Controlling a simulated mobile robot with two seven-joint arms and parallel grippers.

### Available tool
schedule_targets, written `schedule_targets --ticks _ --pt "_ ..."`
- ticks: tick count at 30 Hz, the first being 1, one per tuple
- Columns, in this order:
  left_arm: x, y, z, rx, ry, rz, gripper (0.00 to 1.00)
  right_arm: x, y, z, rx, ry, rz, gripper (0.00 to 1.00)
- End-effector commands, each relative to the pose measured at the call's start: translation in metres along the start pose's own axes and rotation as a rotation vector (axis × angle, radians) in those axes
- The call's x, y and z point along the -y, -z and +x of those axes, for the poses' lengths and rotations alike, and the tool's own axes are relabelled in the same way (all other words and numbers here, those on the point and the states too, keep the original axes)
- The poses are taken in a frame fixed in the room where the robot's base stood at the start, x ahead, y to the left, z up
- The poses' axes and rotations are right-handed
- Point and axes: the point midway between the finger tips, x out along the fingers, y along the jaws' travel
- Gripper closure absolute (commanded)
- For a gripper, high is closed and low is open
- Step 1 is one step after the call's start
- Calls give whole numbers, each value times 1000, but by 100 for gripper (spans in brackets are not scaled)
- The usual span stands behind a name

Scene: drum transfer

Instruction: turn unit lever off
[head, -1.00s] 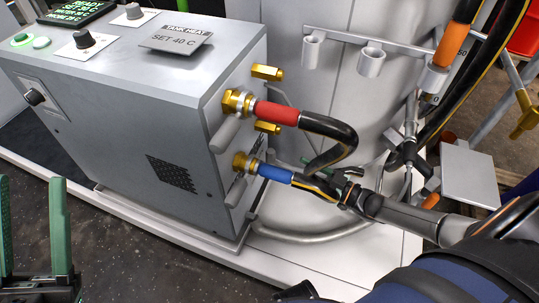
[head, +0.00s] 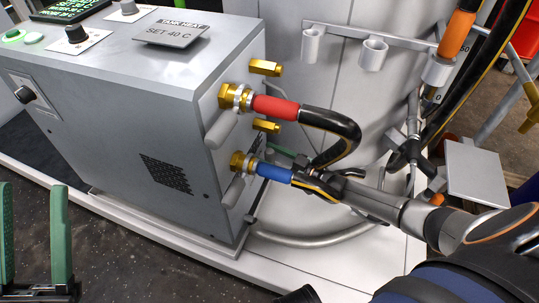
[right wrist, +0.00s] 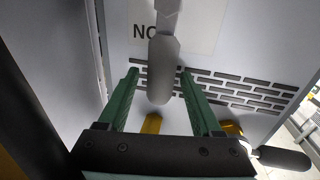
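The grey heating unit (head: 110,110) stands at left in the head view. Its right side carries two grey lever handles, an upper one (head: 221,128) and a lower one (head: 233,191), beside brass fittings. My right gripper (head: 283,151) is close to that side, partly hidden behind the hoses. In the right wrist view my right gripper (right wrist: 160,76) is open, its green fingers on either side of a grey lever handle (right wrist: 162,68). I cannot tell whether they touch it or which lever it is. My left gripper (head: 33,188) is open and empty at lower left.
A red-ended hose (head: 275,108) and a blue-ended hose (head: 273,172) are on the unit's brass fittings, close to my right gripper. A rail with cup holders (head: 373,55) and an orange-ended hose (head: 456,32) are at upper right. The dark floor (head: 120,250) in front is clear.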

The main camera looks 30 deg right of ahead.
Motion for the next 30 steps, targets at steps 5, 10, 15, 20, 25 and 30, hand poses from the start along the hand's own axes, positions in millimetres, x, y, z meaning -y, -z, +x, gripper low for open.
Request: schedule_targets --ticks 5,10,15,20,25,30 --pt "0 0 0 -1 -1 0 50 0 0 0 0 0 0 55" --pt "0 0 0 -1 -1 0 50 0 0 0 0 0 0 74" --pt "0 0 0 -2 -1 0 50 0 0 -1 1 0 0 93" --pt "0 0 0 -2 -2 0 50 0 0 -1 1 0 0 100" --pt "0 0 0 -3 -2 0 50 0 0 -1 1 0 0 100" --pt "0 0 0 -3 -2 0 50 0 0 -1 1 0 0 100"
